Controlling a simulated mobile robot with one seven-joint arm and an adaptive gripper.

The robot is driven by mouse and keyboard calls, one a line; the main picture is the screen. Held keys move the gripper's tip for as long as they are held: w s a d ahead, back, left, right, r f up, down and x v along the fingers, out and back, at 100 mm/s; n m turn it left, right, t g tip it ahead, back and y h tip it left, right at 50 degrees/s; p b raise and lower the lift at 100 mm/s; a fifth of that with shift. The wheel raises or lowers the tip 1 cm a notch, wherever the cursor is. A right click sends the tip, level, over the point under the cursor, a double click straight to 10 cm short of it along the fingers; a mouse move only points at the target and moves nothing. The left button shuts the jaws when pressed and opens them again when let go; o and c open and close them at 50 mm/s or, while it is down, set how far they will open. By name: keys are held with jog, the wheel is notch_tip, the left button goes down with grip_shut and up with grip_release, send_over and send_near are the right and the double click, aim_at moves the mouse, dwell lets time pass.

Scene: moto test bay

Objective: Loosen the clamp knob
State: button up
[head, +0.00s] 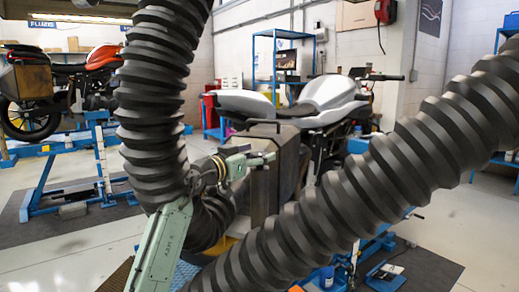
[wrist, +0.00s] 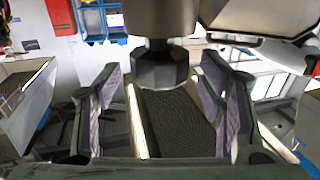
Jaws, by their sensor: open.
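A dark, faceted knob (wrist: 158,68), which looks like the clamp knob, hangs under a grey-brown body at the top middle of the wrist view. My gripper (wrist: 158,82) is open, with one pad to the left of the knob and one to its right. Clear gaps show on both sides, and neither pad appears to touch it. In the head view, my green gripper (head: 262,158) is beside the dark pannier case at the rear of the silver motorcycle (head: 325,95). I cannot make out the knob in the head view.
Two thick black ribbed hoses (head: 158,90) cross the head view and hide parts of the bay; the other (head: 370,180) runs at right. A blue shelf rack (head: 278,60) stands behind. A red motorcycle (head: 95,62) is on a lift at left.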

jog(key=shift+w+d, duration=0.45)
jog(key=shift+w, duration=0.15)
jog(key=shift+c, duration=0.5)
jog(key=c, duration=1.1)
